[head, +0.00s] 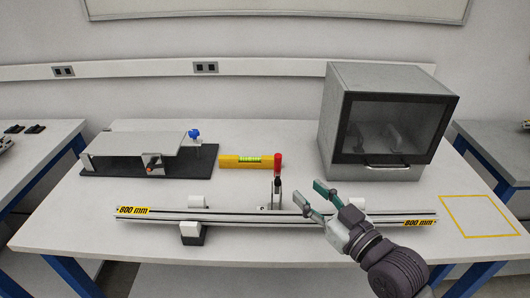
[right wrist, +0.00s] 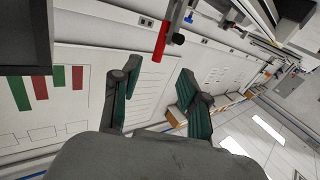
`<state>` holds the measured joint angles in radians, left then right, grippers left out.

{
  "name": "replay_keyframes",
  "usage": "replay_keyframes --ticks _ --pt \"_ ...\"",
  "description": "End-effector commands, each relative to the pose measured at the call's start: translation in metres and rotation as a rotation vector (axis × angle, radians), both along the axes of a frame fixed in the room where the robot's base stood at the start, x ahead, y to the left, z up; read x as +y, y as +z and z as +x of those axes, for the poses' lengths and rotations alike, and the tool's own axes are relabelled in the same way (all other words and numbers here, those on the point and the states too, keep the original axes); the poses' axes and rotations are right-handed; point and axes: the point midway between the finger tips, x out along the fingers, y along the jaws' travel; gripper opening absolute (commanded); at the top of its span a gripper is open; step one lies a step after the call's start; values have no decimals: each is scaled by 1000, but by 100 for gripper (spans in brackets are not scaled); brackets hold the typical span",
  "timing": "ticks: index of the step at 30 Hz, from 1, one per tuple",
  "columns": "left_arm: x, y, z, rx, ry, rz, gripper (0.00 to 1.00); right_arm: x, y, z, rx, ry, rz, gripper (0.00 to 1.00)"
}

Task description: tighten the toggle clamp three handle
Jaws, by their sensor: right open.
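The toggle clamp (head: 277,192) stands behind the long metal rail, near the middle of the table. Its red handle (head: 278,164) points straight up. In the right wrist view the red handle (right wrist: 161,40) shows at the top centre, beyond the fingertips and apart from them. My right gripper (head: 312,199) is open and empty, to the right of the clamp and just above the rail. Its two fingers (right wrist: 155,80) stand apart in the right wrist view. My left gripper is not in view.
The rail (head: 270,222), marked 800 mm, lies across the table front on white supports. A yellow level (head: 240,161) lies behind left of the clamp. A black-based fixture (head: 150,160) stands at left, and a grey cabinet (head: 388,120) at back right. A yellow-outlined square (head: 480,215) is empty.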

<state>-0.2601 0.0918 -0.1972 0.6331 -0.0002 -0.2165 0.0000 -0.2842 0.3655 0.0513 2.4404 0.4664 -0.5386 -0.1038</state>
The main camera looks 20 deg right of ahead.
Motion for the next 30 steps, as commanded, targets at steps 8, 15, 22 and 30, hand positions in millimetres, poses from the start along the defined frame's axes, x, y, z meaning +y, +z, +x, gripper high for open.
replay_keyframes --ticks 8,15,22,30 --pt "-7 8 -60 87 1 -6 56 14 3 44 -1 -1 4 44" --pt "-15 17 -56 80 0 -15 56 29 1 92 2 0 3 44" --pt "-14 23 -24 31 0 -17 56 38 -1 121 3 0 1 44" --pt "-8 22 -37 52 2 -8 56 41 -2 128 4 1 0 44"
